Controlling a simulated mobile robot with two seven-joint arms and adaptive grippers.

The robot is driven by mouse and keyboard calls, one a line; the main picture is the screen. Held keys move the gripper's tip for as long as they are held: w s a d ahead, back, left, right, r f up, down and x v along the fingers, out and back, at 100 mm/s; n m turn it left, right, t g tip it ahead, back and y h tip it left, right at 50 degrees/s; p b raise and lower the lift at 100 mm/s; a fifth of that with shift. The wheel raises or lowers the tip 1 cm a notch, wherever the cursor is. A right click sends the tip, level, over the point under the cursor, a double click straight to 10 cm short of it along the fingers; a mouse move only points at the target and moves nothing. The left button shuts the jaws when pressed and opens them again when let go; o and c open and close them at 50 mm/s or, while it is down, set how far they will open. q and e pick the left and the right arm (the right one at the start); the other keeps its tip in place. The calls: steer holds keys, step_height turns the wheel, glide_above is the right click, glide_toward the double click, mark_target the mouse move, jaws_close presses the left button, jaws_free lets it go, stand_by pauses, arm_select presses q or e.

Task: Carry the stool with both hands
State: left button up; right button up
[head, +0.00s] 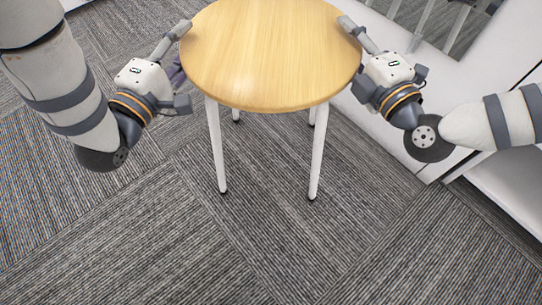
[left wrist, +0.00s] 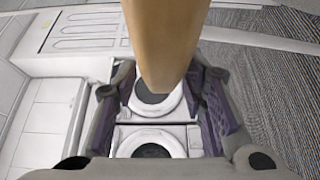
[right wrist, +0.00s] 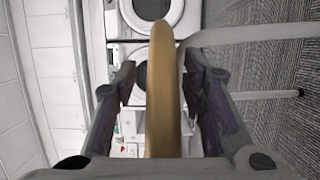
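The stool has a round light-wood seat (head: 270,55) and white legs (head: 217,145), and stands upright on the carpet in the head view. My left gripper (head: 182,28) is at the seat's left edge. In the left wrist view the seat edge (left wrist: 165,40) reaches between its spread fingers, with gaps on both sides. My right gripper (head: 350,25) is at the seat's right edge. In the right wrist view the seat edge (right wrist: 162,90) lies between its fingers, with a gap on each side. Both grippers look open around the rim.
Grey striped carpet tile (head: 150,240) lies clear in front of the stool. A white cabinet or wall (head: 500,70) runs along the right side. White front-loading machines (left wrist: 150,105) show in both wrist views.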

steer(key=shift+s, duration=0.15)
arm_select(q)
steer(key=v, duration=1.1)
steer(key=shift+s, duration=0.15)
arm_select(e)
steer(key=v, duration=1.1)
steer(key=shift+s+d, duration=0.15)
steer(key=shift+s, duration=0.2)
arm_select(q)
steer(key=shift+a, duration=0.1)
